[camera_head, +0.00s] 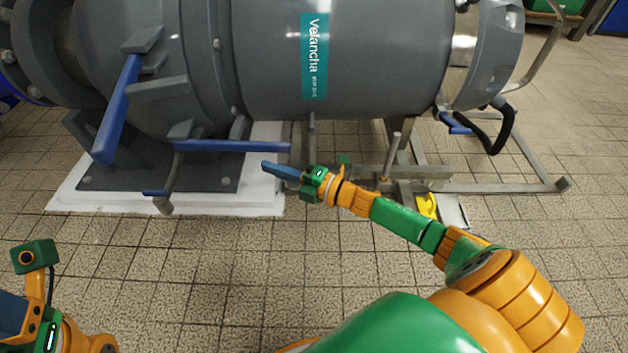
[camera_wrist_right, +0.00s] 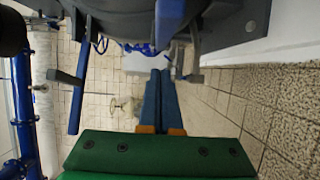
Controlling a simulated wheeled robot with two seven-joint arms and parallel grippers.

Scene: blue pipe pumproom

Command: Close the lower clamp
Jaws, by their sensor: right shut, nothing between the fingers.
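The lower clamp's blue lever (camera_head: 232,146) points right, roughly level, below the grey pump body. It seems to be the blue bar at the top of the right wrist view (camera_wrist_right: 170,20). Another blue lever (camera_head: 118,108), higher and further left, slants down towards me; it appears to be the hanging bar in the wrist view (camera_wrist_right: 77,100). My right gripper (camera_head: 266,165) is shut and empty, its blue fingers pointing left just below and beside the lower lever's free end. Contact cannot be judged. My left gripper's housing (camera_head: 50,335) shows at bottom left; its fingertips are not clear.
The grey pump (camera_head: 255,60) fills the back. It stands above a white plinth (camera_head: 250,205) and a metal frame (camera_head: 515,187). A black handle (camera_head: 495,130) hangs at right. The tiled floor (camera_head: 185,260) in front is open.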

